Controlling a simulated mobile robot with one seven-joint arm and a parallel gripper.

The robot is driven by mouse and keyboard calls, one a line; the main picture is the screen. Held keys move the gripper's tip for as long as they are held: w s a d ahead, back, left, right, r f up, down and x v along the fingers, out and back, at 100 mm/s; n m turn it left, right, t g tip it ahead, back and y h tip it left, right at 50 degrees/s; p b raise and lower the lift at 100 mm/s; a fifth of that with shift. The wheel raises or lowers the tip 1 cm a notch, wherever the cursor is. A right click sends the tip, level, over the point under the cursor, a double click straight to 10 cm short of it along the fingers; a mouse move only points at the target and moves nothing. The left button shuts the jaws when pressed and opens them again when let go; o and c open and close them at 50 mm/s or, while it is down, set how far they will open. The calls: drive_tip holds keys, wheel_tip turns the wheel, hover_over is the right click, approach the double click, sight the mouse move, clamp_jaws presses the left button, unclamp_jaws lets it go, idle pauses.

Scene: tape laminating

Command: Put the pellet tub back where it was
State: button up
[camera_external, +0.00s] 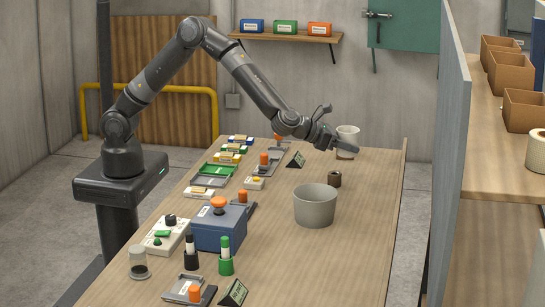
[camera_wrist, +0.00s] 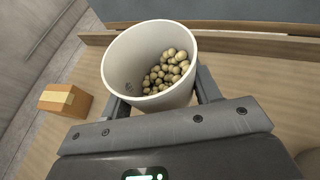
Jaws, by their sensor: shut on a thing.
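The pellet tub (camera_wrist: 117,62) is a pale, round, open-topped cup holding many tan, ball-shaped pellets (camera_wrist: 168,70). My gripper (camera_wrist: 163,98) is shut around it, with one dark finger on each side of its wall. In the external view the tub (camera_external: 348,131) is at the far right end of the wooden table (camera_external: 370,200). There my gripper (camera_external: 345,147) reaches it from the left. The tub looks roughly upright. I cannot tell whether its base touches the table.
A grey partition (camera_external: 449,150) rises at the right.

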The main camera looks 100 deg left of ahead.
hover_over(362, 175)
wheel_tip(362, 175, down, 6)
drive_tip(key=shift+w+f, duration=0.1)
drive_tip(key=shift+f, duration=2.1)
drive_tip(key=shift+f, duration=0.2)
drive_tip(key=o, duration=1)
drive_tip(key=shift+o, duration=0.2)
